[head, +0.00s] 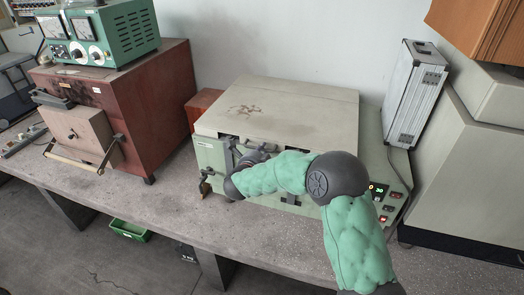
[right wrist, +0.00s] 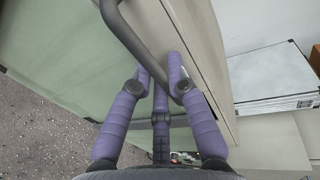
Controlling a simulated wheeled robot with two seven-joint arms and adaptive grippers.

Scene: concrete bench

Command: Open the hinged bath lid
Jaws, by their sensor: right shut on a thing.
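The bath is a pale green bench machine (head: 213,160) on the concrete bench. Its beige hinged lid (head: 295,105) has a brown stain on top and looks flat and down over the body. My right gripper (head: 251,156) is at the front edge of the lid, partly hidden by my own arm in the head view. In the right wrist view its purple fingers (right wrist: 161,84) are shut on the dark grey bar handle (right wrist: 143,42). The lid's beige face (right wrist: 195,45) is beside the fingers. My left gripper is not in view.
A red-brown box oven (head: 130,95) with a green meter unit (head: 115,35) on top stands to the left. A silver case (head: 415,93) stands at the right behind the lit control panel (head: 378,188). The bench front (head: 165,200) is clear. A wall is behind the bath.

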